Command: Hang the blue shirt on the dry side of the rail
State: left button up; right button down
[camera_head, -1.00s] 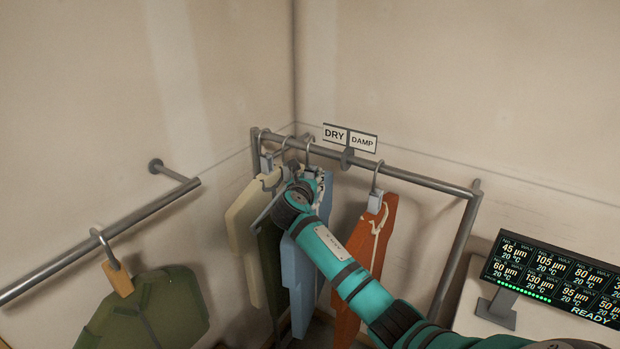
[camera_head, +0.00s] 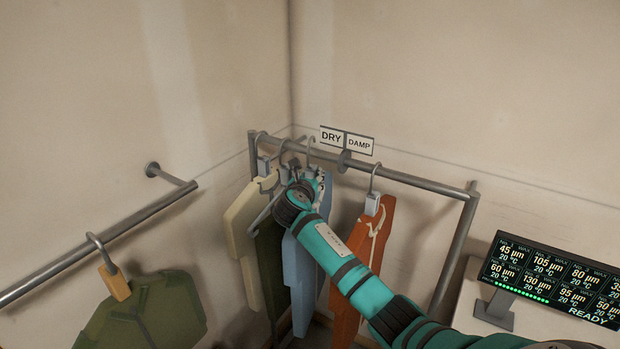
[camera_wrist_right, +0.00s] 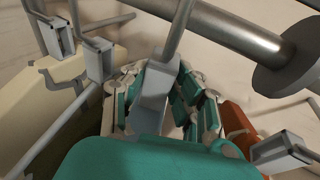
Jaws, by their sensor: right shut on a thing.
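The blue shirt (camera_head: 300,265) hangs upright below my right gripper (camera_head: 305,180), on the dry side of the rail (camera_head: 425,183). The gripper is shut on the grey block of its hanger; the wrist view shows the fingers (camera_wrist_right: 165,95) on both sides of that block (camera_wrist_right: 157,85). The hanger's hook (camera_head: 311,146) rises in front of the rail, its top slightly above it. I cannot tell whether it rests on the rail. The DRY sign (camera_head: 331,136) stands left of the DAMP sign (camera_head: 359,143), above a round divider (camera_head: 345,159). My left gripper is out of view.
A cream garment (camera_head: 243,225) and a dark green one (camera_head: 269,262) hang close on the left. An orange garment (camera_head: 373,235) hangs on the damp side. A green jacket (camera_head: 145,312) hangs from a separate wall rail (camera_head: 125,232). A display (camera_head: 555,278) stands at right.

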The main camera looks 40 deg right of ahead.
jog(key=shift+w+d, duration=0.25)
jog(key=shift+d, duration=0.55)
jog(key=shift+w+d+f+b, duration=0.1)
jog(key=shift+f+b, duration=0.35)
jog(key=shift+f, duration=1.15)
dwell(0.5)
jog(key=shift+p, duration=0.4)
dwell(0.4)
jog(key=c, duration=1)
grip_release()
jog(key=shift+o, duration=0.3)
jog(key=shift+f, duration=0.1)
